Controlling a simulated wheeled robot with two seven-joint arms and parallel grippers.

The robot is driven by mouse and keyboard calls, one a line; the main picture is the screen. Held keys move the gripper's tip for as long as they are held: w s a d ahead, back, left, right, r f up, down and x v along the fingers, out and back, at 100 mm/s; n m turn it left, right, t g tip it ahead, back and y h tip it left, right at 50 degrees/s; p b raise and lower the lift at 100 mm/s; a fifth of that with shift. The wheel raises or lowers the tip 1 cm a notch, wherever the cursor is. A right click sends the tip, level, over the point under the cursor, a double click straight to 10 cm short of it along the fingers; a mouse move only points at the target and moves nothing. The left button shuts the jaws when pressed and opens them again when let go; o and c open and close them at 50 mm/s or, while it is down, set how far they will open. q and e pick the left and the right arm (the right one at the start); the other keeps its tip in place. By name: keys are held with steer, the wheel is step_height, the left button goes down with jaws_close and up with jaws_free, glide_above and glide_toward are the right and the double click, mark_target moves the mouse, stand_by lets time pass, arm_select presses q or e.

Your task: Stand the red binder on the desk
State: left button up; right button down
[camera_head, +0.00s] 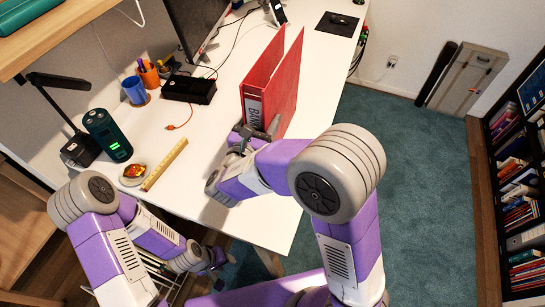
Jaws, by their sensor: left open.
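The red binder (287,88) stands upright at the desk's near right part, its labelled spine facing me and its covers slightly spread. My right gripper (256,131) is at the lower end of the spine, with its fingers apart near the binder's bottom. Whether they grip it or only sit beside it I cannot tell. My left gripper (217,259) is open and empty, low beyond the desk's near edge, well away from the binder. The white desk (225,118) is under the binder. My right wrist hides part of the desk edge.
Left of the binder are a black box (188,89), a wooden ruler (165,164), a dark green speaker (107,134), a blue cup (135,90) and a lamp (62,108). A monitor (193,22) stands behind. A bookshelf (515,180) is at right. Desk surface between ruler and binder is clear.

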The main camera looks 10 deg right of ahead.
step_height(320, 180, down, 10)
steer(key=b, duration=0.3)
steer(key=shift+r+b, duration=0.2)
steer(key=shift+b, duration=0.15)
steer(key=shift+r, duration=0.1)
steer(key=c, duration=0.6)
jaws_free()
steer(key=shift+f, duration=0.25)
steer(key=shift+c, duration=0.2)
steer(key=o, duration=0.5)
steer(key=shift+c, duration=0.2)
steer(key=shift+r, duration=0.2)
steer(key=p+v, duration=0.2)
steer(key=v, duration=1)
